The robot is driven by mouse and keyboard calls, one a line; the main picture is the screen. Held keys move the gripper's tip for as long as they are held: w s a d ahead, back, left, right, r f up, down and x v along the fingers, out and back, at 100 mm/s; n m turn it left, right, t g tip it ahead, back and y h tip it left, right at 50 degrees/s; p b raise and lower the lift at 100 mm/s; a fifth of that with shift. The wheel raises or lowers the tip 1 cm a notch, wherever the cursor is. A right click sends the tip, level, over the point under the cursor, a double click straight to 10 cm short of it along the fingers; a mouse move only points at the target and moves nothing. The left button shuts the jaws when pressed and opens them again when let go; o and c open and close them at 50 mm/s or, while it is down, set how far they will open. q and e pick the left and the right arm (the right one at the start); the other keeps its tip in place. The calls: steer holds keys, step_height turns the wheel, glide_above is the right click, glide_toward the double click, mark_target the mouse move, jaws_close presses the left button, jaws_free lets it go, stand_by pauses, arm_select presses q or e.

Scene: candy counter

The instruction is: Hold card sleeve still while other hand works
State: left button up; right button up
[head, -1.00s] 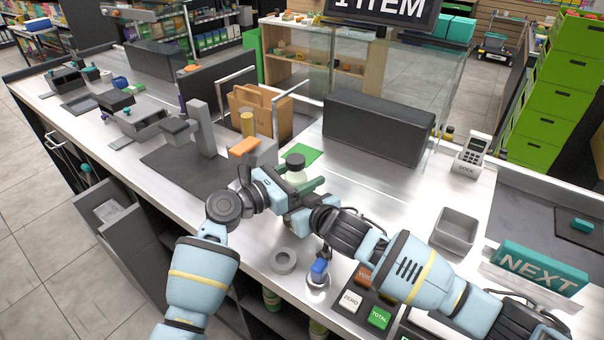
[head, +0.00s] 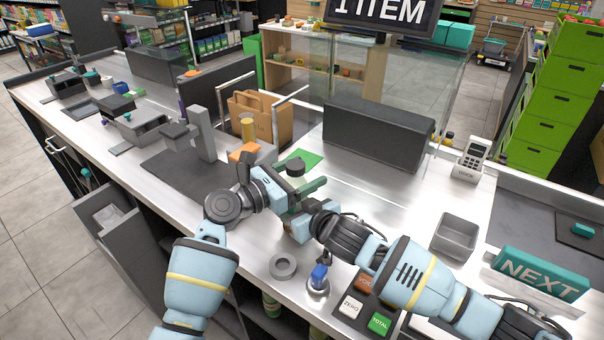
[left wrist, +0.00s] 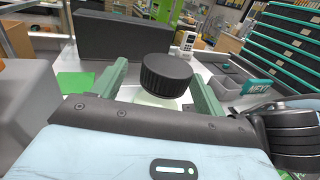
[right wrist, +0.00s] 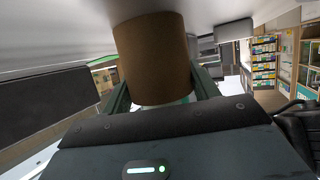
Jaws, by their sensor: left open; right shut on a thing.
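A brown card sleeve (right wrist: 150,55) shows large in the right wrist view, between the fingers of my right gripper (right wrist: 160,88), which is shut on it. In the head view the sleeve is hidden by the hands. A black round lid (left wrist: 166,74) on a pale container shows in the left wrist view, between the spread fingers of my left gripper (left wrist: 157,78). The left gripper is open around it; I cannot tell whether a finger touches it. The lid also shows in the head view (head: 295,166), above both grippers, which are close together.
A grey ring (head: 283,267) and a blue-topped item (head: 319,277) stand near the counter's front edge. A keypad with a green key (head: 380,323) lies by my right arm. A grey tray (head: 455,236) is to the right. A green mat (head: 304,157) lies behind the hands.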

arm_select(q)
steer(key=shift+o, duration=1.3)
steer(key=shift+f, duration=0.1)
steer(key=shift+a, duration=0.1)
steer(key=v, duration=1.2)
arm_select(e)
steer(key=o, duration=1)
steer(key=shift+o, duration=0.2)
steer(key=v, duration=1.2)
